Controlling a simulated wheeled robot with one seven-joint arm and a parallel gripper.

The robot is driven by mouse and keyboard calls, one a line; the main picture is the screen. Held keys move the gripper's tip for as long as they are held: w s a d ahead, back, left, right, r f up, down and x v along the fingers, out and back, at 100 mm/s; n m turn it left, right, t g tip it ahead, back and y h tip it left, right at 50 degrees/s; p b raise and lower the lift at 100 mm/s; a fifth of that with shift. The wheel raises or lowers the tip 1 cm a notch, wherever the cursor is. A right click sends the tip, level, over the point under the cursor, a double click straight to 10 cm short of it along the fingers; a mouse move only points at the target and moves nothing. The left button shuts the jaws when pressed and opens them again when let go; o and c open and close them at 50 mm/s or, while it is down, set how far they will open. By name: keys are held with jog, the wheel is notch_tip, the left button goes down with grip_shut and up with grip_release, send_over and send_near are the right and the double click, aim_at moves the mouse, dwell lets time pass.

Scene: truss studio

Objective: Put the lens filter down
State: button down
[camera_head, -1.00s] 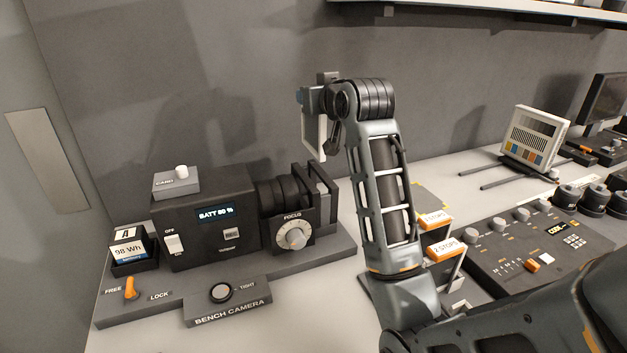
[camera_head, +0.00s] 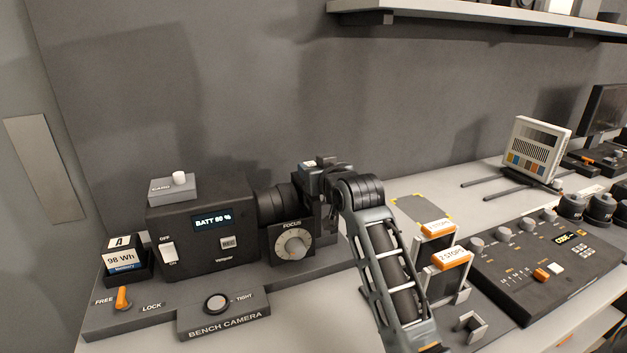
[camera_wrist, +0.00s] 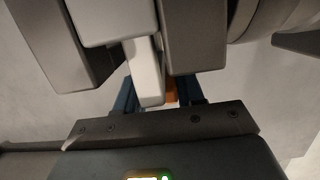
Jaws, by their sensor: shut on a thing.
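My gripper (camera_head: 322,176) is low at the front end of the bench camera's lens (camera_head: 275,203), at the dark upright holder there. In the wrist view my gripper (camera_wrist: 160,95) is shut on the lens filter (camera_wrist: 147,75), seen as a narrow pale edge with a little orange between the blue fingers. A dark upright block (camera_wrist: 195,38) stands close along the filter's right side. A wider pale block lies close on its left. In the head view my gripper and wrist hide the filter; I cannot tell whether it touches the holder.
Two orange-topped filters (camera_head: 436,229) (camera_head: 451,258) stand in a rack at the right, with an open holder (camera_head: 470,326) in front. A control panel (camera_head: 545,262) lies further right. The camera body (camera_head: 200,225) and focus dial (camera_head: 293,245) are just left. A shelf (camera_head: 480,22) overhangs the back.

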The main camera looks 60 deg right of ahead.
jog(key=shift+f, duration=0.3)
jog(key=shift+f, duration=0.15)
jog(key=c, duration=0.7)
grip_release()
jog(key=b+v, duration=0.1)
jog(key=v, duration=1.1)
jog(key=shift+r, duration=0.25)
